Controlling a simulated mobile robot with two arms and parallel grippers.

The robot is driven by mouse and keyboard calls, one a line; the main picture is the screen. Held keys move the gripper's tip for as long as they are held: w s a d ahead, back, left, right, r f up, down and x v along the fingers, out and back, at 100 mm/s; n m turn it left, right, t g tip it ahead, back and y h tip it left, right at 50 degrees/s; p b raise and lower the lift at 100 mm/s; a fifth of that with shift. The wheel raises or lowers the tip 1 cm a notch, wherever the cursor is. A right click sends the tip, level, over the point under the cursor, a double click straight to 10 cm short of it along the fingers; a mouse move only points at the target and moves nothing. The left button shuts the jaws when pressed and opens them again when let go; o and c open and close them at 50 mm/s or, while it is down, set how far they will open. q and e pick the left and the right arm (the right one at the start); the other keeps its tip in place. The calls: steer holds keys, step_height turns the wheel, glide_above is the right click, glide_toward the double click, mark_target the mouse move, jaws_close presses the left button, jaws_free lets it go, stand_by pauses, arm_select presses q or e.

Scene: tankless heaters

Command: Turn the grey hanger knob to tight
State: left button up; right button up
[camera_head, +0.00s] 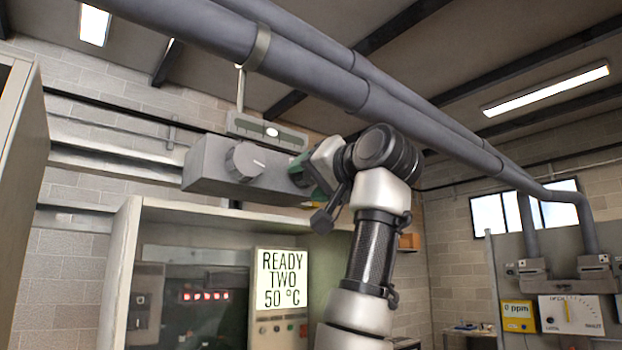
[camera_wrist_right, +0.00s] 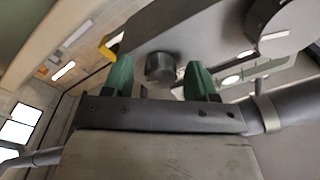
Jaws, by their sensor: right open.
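A grey box (camera_head: 208,168) hangs in the head view, with a large round grey knob (camera_head: 245,160) bearing a white mark on its front. The large knob also shows at the upper right of the wrist view (camera_wrist_right: 284,22). A smaller grey knob (camera_wrist_right: 160,67) projects from the box in the wrist view; my gripper seems to hide it in the head view. My right gripper (camera_head: 301,168) is at the box's right end. Its green fingers are open, one on each side of the smaller knob, with visible gaps. Which knob is the hanger knob is not labelled. My left gripper is out of view.
Thick grey pipes (camera_head: 300,70) run overhead, close above my right arm. A plate (camera_head: 268,131) hangs behind the box on a rod. Below stands a cabinet (camera_head: 125,262) with a display sign (camera_head: 282,279). A gauge panel (camera_head: 571,315) is at right.

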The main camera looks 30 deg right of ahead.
steer(key=shift+s, duration=0.3)
steer(key=s+b, duration=0.5)
steer(key=s, duration=0.5)
steer(key=shift+d+f, duration=0.35)
steer(key=shift+f, duration=0.05)
